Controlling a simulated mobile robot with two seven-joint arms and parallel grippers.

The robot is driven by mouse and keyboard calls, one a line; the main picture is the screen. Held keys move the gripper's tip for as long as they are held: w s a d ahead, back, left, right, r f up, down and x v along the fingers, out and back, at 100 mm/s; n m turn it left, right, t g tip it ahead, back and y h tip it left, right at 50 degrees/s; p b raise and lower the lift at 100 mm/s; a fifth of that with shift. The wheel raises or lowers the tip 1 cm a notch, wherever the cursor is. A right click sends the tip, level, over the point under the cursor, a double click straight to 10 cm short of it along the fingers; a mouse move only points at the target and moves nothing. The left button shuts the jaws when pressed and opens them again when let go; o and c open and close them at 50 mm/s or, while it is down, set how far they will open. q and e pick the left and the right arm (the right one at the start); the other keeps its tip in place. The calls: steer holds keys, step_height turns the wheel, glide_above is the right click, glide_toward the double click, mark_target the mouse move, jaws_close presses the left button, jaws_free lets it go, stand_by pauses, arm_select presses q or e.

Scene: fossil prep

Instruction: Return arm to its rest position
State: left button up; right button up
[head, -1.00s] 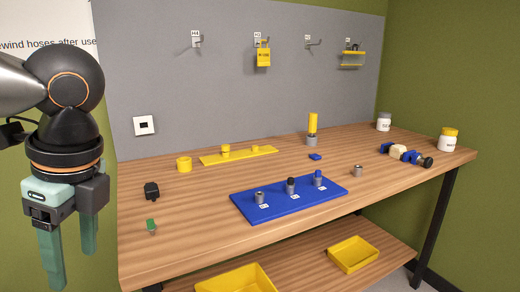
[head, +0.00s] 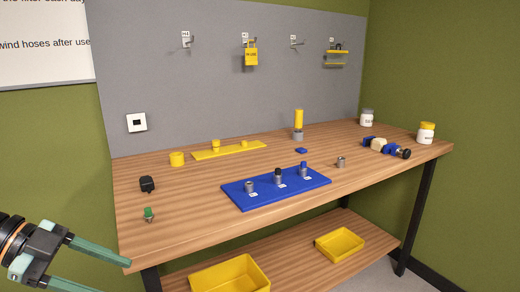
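My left gripper (head: 108,268) is at the lower left in the head view, low beside the left front corner of the wooden workbench (head: 190,222). Its two green fingers point right and are spread apart, with nothing between them. The upper finger's tip appears close to the bench's front left corner; I cannot tell whether it touches. The rest of my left arm is mostly outside the picture. My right gripper is not in view.
A green-topped piece (head: 149,214) and a black piece (head: 147,184) stand near the bench's left end. A blue mat (head: 240,203) holds several small parts. Yellow bins (head: 232,278) and (head: 340,244) sit on the lower shelf.

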arm_select(q)
steer(key=w+a+f+n+t+y, duration=0.1)
steer(key=a+f+n+t+y, duration=0.2)
steer(key=f+n+t, duration=0.55)
steer(key=w+a+f+n+t+y, duration=0.1)
steer(key=a+f+n+t+y, duration=0.2)
steer(key=f, duration=1)
steer(key=s+d+f+n+g+y, duration=0.1)
steer(key=s+d+f+n+g, duration=0.2)
steer(key=s+d+f, duration=0.4)
steer(key=s+d+f+n+g, duration=0.2)
steer(key=s+d+f, duration=0.3)
steer(key=d+f, duration=0.45)
step_height(320, 180, up, 14)
steer(key=s+a+y+p, duration=0.1)
steer(key=a+p, duration=0.2)
steer(key=p, duration=1.4)
steer(key=shift+s+f+n, duration=0.25)
steer(key=shift+s+n, duration=0.1)
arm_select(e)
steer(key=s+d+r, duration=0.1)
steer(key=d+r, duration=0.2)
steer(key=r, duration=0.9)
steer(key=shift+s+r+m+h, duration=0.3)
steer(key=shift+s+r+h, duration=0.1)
